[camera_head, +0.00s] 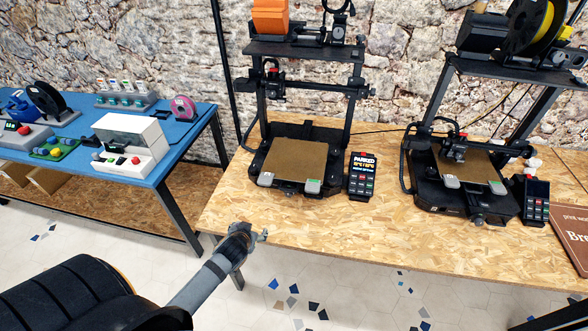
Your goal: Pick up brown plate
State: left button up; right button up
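A brown plate (297,160) lies flat on the bed of the left printer (305,88), with light tabs at its front corners. A second brown plate (478,165) lies on the bed of the right printer (462,190), partly hidden by the print head. My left gripper (262,235) is in front of the wooden table's near edge, below the left printer and apart from both plates. It is too small and side-on to tell open from shut. I see nothing held in it. My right gripper is not in view.
A control pad (362,176) reading PARKED stands right of the left printer, and another (535,200) beside the right one. A brown sign (572,245) lies at the right. The wooden table's front strip (350,225) is clear. A blue table (75,160) with devices stands left.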

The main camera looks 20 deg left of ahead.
pick_arm(q)
jog(key=w+a+r+t, duration=0.1)
jog(key=w+r+t, duration=0.45)
jog(key=r, duration=0.45)
send_near(266, 177)
jog(key=shift+w, duration=1.35)
jog(key=shift+n+g+h, duration=0.3)
jog(key=shift+g, duration=0.05)
jog(key=x, duration=0.1)
jog(key=p+x, duration=0.1)
jog(key=x, duration=0.3)
jog(key=shift+s+a+f, duration=0.1)
jog(key=shift+a+f, duration=0.15)
jog(key=shift+a, duration=0.2)
jog(key=shift+s+r, duration=0.1)
jog(key=shift+s, duration=0.05)
jog(key=shift+c, duration=1.4)
grip_shut()
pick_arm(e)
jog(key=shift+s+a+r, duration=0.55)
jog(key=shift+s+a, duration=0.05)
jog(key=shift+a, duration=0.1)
